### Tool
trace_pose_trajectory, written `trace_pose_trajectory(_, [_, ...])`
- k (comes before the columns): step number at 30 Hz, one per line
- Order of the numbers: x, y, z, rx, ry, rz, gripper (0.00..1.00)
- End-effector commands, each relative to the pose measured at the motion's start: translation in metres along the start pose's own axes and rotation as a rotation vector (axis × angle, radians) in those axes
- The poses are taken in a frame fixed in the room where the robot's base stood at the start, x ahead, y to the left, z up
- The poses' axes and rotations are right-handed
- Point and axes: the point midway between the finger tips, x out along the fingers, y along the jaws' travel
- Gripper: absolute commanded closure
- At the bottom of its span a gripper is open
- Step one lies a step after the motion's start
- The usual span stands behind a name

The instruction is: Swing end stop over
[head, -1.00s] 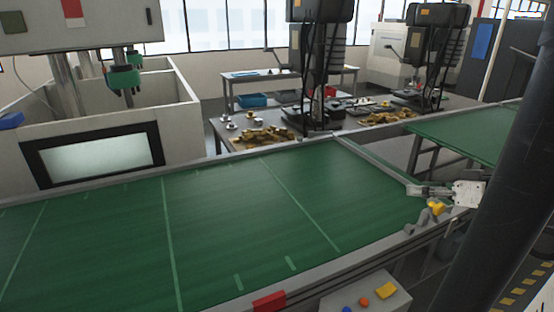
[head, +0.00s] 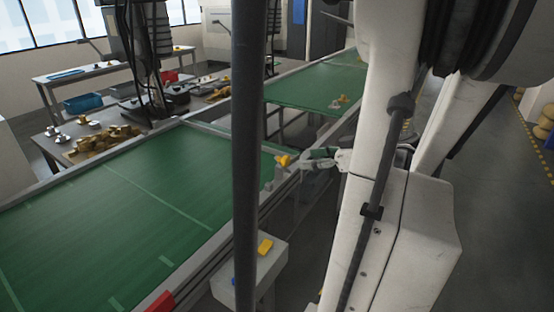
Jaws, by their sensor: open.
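The end stop appears to be the small grey bracket (head: 269,186) with a yellow knob (head: 284,160), on the near rail at the end of the green conveyor belt (head: 140,205). My gripper (head: 306,160) is small in the head view, just right of the yellow knob, with its fingers pointing left towards it. It looks open and empty. I cannot tell whether a finger touches the knob. A dark vertical post in front hides part of the belt end and rail, so the stop's full shape and angle are unclear.
A second green belt (head: 312,92) lies beyond a gap, with a small grey and yellow part (head: 341,99) on its edge. A grey control box (head: 250,270) with a yellow button stands below the near rail. Workbenches with brass parts (head: 103,143) line the back left.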

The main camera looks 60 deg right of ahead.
Motion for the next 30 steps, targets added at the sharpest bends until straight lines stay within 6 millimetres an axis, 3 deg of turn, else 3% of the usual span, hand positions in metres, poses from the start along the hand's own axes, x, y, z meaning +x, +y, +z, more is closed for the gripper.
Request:
trace_pose_trajectory(9, [0.057,-0.001,0.000,0.000,0.000,-0.003,0.53])
trace_pose_trajectory(15, [0.080,0.000,0.000,0.000,-0.001,-0.002,0.53])
trace_pose_trajectory(28, [0.089,0.000,0.000,0.001,0.000,0.001,0.53])
trace_pose_trajectory(30, [0.089,0.000,0.000,0.001,0.000,0.001,0.59])
